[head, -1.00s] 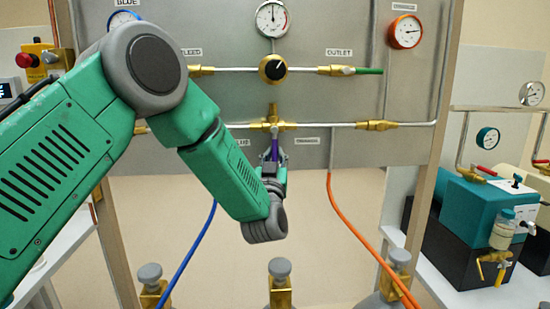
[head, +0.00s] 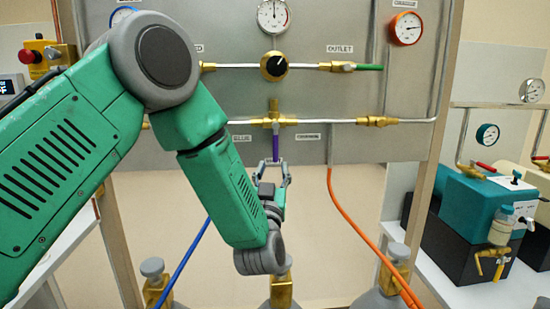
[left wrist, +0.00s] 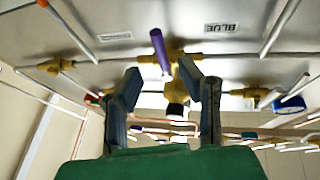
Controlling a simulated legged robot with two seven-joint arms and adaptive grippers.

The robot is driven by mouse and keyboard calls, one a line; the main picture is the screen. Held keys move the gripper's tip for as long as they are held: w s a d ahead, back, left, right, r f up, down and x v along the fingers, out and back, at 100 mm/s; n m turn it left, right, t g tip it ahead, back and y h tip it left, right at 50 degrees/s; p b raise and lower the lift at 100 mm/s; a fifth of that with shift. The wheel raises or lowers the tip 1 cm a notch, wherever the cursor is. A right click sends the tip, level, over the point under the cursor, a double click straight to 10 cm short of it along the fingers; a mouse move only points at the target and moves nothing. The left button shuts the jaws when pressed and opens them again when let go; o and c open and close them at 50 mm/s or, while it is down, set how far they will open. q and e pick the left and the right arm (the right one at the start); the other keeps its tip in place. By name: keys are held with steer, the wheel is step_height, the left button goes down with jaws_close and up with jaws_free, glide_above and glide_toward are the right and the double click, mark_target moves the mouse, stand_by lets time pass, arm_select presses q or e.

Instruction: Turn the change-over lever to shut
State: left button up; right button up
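The change-over lever (head: 275,146) is purple and hangs straight down from the brass valve (head: 274,120) on the panel, between the BLUE and ORANGE labels. My left gripper (head: 271,165) is just below the lever's lower end, fingers pointing up and apart. In the left wrist view the lever (left wrist: 160,50) shows beyond the open fingertips of my left gripper (left wrist: 160,78), apart from both, with nothing held. My right gripper is not in view.
A black-and-brass knob (head: 274,66) and gauges sit higher on the panel. A blue hose (head: 190,255) and an orange hose (head: 345,215) hang below it. Brass-topped cylinders (head: 281,285) stand underneath. A teal box (head: 480,205) stands on the right bench.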

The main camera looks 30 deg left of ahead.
arm_select(q)
steer(key=v, duration=0.5)
steer(key=shift+w+d, duration=0.1)
stand_by(0.7)
